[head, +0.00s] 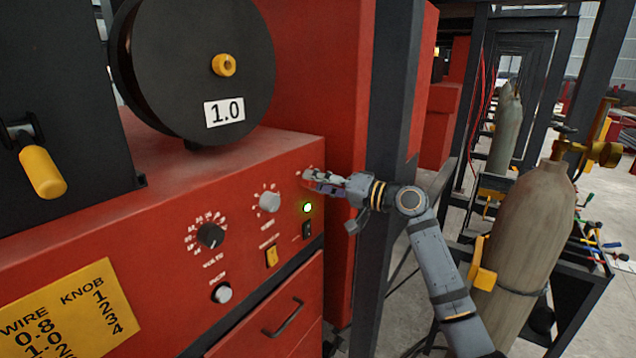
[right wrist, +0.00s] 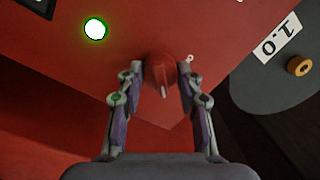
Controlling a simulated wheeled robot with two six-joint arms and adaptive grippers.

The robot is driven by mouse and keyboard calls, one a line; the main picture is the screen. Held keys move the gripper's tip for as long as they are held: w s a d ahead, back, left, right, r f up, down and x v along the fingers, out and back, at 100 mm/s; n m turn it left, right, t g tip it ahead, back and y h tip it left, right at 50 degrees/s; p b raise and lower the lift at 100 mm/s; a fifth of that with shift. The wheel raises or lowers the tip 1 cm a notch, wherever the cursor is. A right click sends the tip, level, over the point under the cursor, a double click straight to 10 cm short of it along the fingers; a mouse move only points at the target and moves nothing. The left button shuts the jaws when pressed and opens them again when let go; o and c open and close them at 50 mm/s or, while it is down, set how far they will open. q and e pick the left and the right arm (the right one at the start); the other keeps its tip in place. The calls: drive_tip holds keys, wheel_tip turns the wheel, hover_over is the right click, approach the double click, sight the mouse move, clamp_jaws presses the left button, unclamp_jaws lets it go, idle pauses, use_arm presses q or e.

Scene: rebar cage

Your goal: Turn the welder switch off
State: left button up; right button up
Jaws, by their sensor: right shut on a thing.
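The red welder (head: 150,235) fills the left of the head view, with knobs on its front panel. My right gripper (head: 318,181) reaches its upper right corner from the right. In the right wrist view, my right gripper (right wrist: 163,85) has its two fingers on either side of a red rotary switch (right wrist: 161,72) with a pale mark, and is shut on it. In the head view the gripper mostly hides this switch. A green lamp (head: 307,207) glows below the gripper; it also shows in the right wrist view (right wrist: 95,29). My left gripper is not in view.
A black knob (head: 210,235), a grey knob (head: 269,201) and a yellow switch (head: 271,256) sit left of the gripper. A wire spool (head: 190,65) marked 1.0 is above. A dark post (head: 392,110) and a gas cylinder (head: 525,235) stand to the right.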

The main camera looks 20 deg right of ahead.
drive_tip(key=shift+f+n+b, duration=0.15)
drive_tip(key=shift+n+b, duration=0.25)
drive_tip(key=shift+b, duration=0.45)
drive_tip(key=shift+c, duration=0.2)
drive_tip(key=n+b, duration=0.3)
drive_tip(key=shift+h+b, duration=0.3)
drive_tip(key=shift+b, duration=0.05)
drive_tip(key=n+b, duration=0.2)
drive_tip(key=shift+n, duration=0.4)
drive_tip(key=n+b, duration=0.3)
drive_tip(key=n, duration=0.2)
drive_tip(key=shift+r+h, duration=0.2)
drive_tip(key=shift+h, duration=0.2)
drive_tip(key=n+b, duration=0.1)
drive_tip(key=n, duration=0.4)
drive_tip(key=shift+r+h+b, duration=0.1)
drive_tip(key=shift+h+b, duration=0.25)
drive_tip(key=shift+h, duration=0.05)
drive_tip(key=o, duration=1.2)
drive_tip(key=shift+a, duration=0.1)
